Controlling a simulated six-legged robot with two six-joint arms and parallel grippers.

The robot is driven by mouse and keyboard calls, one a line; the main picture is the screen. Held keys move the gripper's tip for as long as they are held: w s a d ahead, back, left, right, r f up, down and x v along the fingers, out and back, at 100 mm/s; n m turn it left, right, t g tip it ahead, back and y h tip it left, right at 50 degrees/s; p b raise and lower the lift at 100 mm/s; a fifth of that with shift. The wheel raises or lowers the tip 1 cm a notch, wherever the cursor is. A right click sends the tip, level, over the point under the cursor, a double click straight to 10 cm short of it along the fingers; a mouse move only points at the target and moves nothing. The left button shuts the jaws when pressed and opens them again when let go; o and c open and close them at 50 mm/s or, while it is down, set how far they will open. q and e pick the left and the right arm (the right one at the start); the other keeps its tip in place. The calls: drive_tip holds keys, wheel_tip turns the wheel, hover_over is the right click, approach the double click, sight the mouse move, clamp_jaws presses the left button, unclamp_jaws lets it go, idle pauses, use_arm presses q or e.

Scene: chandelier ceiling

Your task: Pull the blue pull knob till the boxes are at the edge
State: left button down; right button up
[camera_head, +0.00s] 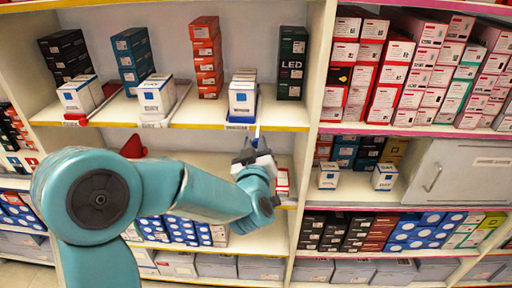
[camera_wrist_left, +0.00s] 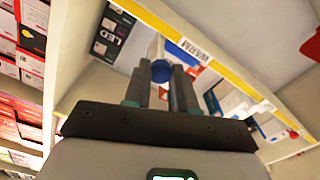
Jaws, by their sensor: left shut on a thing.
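My left gripper (camera_head: 257,136) is at the front of the upper shelf, just below and right of the blue tray (camera_head: 238,122). In the left wrist view its two fingers (camera_wrist_left: 163,85) are closed on the round blue pull knob (camera_wrist_left: 161,71). The knob is hidden in the head view. White boxes (camera_head: 242,98) with blue marks stand in a row on the blue tray, the front one close to the yellow shelf edge. The right gripper is not in view.
To the left, a white tray (camera_head: 157,124) and a red tray (camera_head: 77,121) carry similar boxes. A dark LED box stack (camera_head: 292,62) stands close on the right, beside the upright divider (camera_head: 313,100). The yellow shelf edge (camera_wrist_left: 230,72) runs beside the gripper.

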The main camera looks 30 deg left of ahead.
use_arm(q)
drive_tip(key=c, duration=0.9)
unclamp_jaws()
drive_tip(key=shift+d, duration=0.1)
drive_tip(key=shift+w+f, duration=0.1)
drive_tip(key=shift+f, duration=0.05)
drive_tip(key=b+v, duration=0.7)
drive_tip(key=v, duration=0.9)
